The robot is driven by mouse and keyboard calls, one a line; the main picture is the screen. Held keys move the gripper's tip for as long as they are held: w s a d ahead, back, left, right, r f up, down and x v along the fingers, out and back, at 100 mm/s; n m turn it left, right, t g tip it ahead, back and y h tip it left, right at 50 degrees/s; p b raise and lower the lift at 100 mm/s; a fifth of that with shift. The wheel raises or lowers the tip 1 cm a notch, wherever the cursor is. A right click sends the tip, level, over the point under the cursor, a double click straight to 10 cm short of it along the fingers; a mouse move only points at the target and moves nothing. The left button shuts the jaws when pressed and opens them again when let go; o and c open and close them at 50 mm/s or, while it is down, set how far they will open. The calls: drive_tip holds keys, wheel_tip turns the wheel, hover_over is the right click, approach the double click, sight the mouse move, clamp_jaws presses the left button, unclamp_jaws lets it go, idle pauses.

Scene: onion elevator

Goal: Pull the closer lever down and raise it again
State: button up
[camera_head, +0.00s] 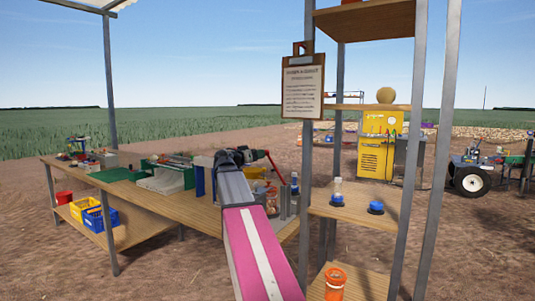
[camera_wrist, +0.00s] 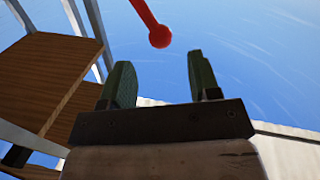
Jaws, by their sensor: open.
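A red lever with a round ball end (camera_wrist: 160,37) hangs into the top of the wrist view. In the head view a red lever (camera_head: 276,167) shows just right of the end of my arm, above the workbench. My gripper (camera_wrist: 161,78) is open, with its two dark green fingers apart and nothing between them. The ball appears beyond the fingertips, in line with the gap between them, and does not look touched. In the head view my gripper is small and partly hidden by my arm, so its fingers are hard to make out.
The wooden workbench (camera_head: 140,191) carries several tools and machines. A metal-framed shelf (camera_head: 362,202) stands close on the right of my arm, with a clipboard (camera_head: 303,88) on its post. Wooden shelf boards (camera_wrist: 40,70) also show at left in the wrist view.

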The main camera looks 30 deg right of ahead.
drive_tip(key=x, duration=0.9)
